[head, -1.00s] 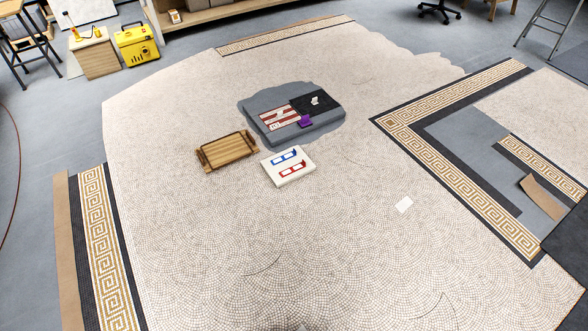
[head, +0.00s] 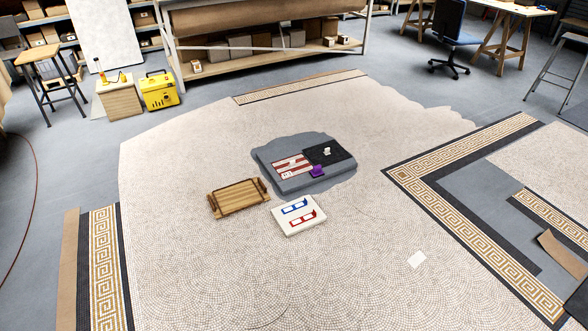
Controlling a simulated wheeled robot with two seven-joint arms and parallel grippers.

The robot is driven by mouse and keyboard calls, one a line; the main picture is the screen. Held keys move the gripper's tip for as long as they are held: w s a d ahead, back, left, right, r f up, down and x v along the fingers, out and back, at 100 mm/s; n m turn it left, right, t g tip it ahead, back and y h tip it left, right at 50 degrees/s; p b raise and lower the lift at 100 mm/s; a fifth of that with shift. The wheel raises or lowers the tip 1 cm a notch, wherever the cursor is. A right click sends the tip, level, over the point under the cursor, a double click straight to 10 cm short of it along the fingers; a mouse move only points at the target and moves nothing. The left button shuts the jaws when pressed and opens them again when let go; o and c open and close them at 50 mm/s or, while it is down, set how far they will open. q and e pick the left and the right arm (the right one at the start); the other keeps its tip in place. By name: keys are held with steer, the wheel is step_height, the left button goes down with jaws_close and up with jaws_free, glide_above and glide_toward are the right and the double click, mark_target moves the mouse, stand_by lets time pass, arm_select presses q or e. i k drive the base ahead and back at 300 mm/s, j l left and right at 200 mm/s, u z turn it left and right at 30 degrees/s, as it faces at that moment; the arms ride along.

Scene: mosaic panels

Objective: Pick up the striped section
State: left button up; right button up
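The striped section (head: 292,167), with red and white stripes, lies on the left part of a grey slab (head: 290,185) in the middle of the mosaic floor. A dark section (head: 338,154) with a small white piece (head: 326,152) on it lies right beside it. A small purple object (head: 317,171) sits at the front edge between the two. Small white marks or pieces show on the striped section, too small to make out. Neither of my grippers is in the head view.
A wooden tray (head: 238,211) with raised ends lies left of the slab. A white board (head: 299,228) with blue and red outlined shapes lies in front. A yellow case (head: 160,91) and shelving (head: 270,62) stand behind. Mosaic floor in front is clear.

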mark_target(296, 164)
steer(key=i+z, duration=0.5)
steer(key=i, duration=0.35)
steer(key=i+l+z, duration=0.1)
steer(key=i+z, duration=0.15)
steer(key=i, duration=0.35)
steer(key=i+z, duration=0.3)
steer(key=i, duration=0.3)
steer(key=i+j+z, duration=0.25)
steer(key=i, duration=0.3)
steer(key=i+u, duration=0.2)
steer(key=i, duration=0.3)
steer(key=i+l+u, duration=0.2)
steer(key=i, duration=0.3)
steer(key=i+j+u, duration=0.15)
steer(key=i+u, duration=0.65)
steer(key=u, duration=0.15)
steer(key=i+u, duration=0.45)
steer(key=k+l, duration=0.05)
